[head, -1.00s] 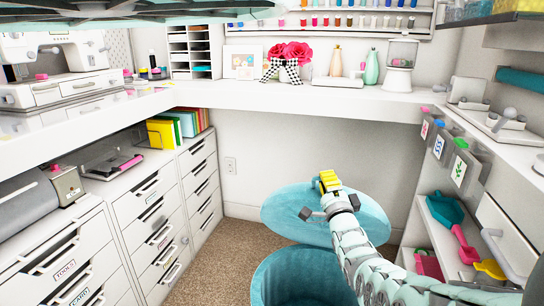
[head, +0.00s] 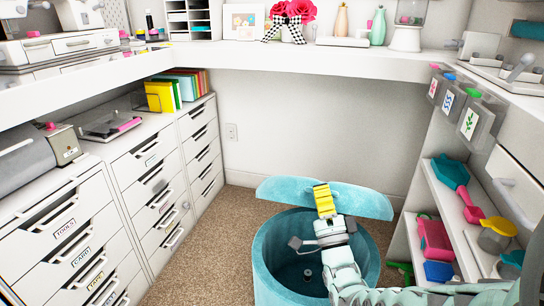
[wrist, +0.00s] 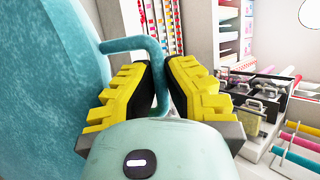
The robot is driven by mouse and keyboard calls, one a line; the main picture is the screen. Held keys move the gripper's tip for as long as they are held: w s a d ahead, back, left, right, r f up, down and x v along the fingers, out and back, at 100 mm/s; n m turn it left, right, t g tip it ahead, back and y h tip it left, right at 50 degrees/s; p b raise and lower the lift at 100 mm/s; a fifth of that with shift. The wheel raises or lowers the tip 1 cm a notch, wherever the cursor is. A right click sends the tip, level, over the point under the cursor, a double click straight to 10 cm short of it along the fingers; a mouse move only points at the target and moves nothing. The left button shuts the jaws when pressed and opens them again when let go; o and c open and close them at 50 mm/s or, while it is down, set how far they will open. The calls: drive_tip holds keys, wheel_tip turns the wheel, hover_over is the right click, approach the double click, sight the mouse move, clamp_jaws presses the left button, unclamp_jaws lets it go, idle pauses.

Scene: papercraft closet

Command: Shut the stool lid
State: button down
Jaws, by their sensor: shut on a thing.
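The teal round stool (head: 267,258) stands on the carpet with its inside showing. Its teal lid (head: 370,203) is raised and tilted over the back of the rim, seen as a narrow shape. My gripper (head: 323,195), with yellow fingertips, is at the middle of the lid. In the wrist view the fuzzy lid (wrist: 45,75) fills the left side. A bent teal handle (wrist: 135,43) runs from it between the yellow fingers of my gripper (wrist: 162,80), which are shut on it. My arm covers the front right of the stool.
White drawer units (head: 70,235) stand at the left. Low shelves (head: 440,215) with a pink box (head: 434,240) and scoops are close on the right. A white desk (head: 300,60) runs along the back. Open carpet (head: 215,265) lies left of the stool.

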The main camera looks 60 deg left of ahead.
drive_tip(key=shift+s+d+f, duration=0.1)
drive_tip(key=shift+s+f, duration=0.1)
drive_tip(key=shift+s, duration=0.1)
drive_tip(key=c, duration=1)
unclamp_jaws()
drive_tip(key=shift+f, duration=0.1)
drive_tip(key=s+d, duration=0.2)
drive_tip(key=d, duration=0.4)
drive_tip(key=s+d+f, duration=0.1)
drive_tip(key=s+d, duration=0.2)
drive_tip(key=d, duration=0.4)
drive_tip(key=shift+s+d+f, duration=0.2)
drive_tip(key=shift+f, duration=0.1)
